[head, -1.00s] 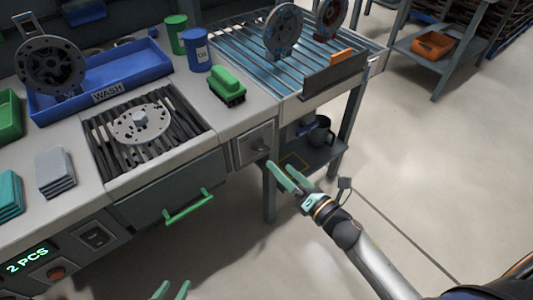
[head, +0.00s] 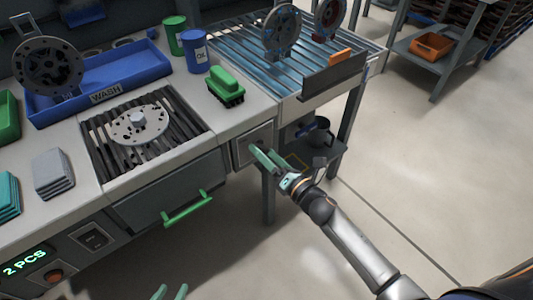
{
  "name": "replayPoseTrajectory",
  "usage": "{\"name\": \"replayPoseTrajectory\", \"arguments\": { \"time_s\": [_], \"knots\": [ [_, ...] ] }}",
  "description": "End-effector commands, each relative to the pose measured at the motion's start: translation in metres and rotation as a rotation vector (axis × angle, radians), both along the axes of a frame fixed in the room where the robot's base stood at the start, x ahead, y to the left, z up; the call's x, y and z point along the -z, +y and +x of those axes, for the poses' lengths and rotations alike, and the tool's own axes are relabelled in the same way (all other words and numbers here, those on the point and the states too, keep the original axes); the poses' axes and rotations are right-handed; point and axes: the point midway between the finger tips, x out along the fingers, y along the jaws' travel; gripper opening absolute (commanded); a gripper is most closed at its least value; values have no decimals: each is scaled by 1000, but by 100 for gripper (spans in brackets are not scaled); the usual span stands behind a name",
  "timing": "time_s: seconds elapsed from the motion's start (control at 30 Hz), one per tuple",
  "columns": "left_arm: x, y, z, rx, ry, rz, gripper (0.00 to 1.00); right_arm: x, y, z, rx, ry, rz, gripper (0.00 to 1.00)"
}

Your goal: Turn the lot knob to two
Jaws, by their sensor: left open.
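A green-lit display (head: 25,263) at the lower left reads "2 PCS". A round orange-brown knob (head: 54,277) sits below it on the bench front. A square grey panel (head: 241,151) is on the bench front further right, and its small dark knob is now hidden behind my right gripper (head: 263,157). The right gripper's green fingertips are at this panel, close together. I cannot tell whether they grip the knob. I cannot make out any markings on either knob. My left gripper (head: 170,292) is open and empty at the bottom edge, below the drawer.
A green drawer handle (head: 188,208) sticks out left of the panel. A flanged disc (head: 141,125) lies on the slatted grate. A green brush (head: 225,86) and a blue cup (head: 195,53) stand on the bench. A shelf with a dark pot (head: 320,133) is to the right. Floor is clear.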

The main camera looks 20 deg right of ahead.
Motion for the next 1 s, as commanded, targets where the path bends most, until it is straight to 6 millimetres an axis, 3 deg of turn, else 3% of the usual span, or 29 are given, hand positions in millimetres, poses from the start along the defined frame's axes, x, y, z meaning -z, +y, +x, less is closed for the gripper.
{"name": "replayPoseTrajectory", "arguments": {
  "time_s": [0.07,0.6,1.0],
  "knots": [
    [0,0,0,0,0,-1,50,0,0,0,0,0,0,76],
    [-1,-3,0,0,1,-6,50,0,0,0,0,0,0,16],
    [-4,-3,0,1,-1,-5,50,-1,0,0,0,25,69,14]
  ]
}}
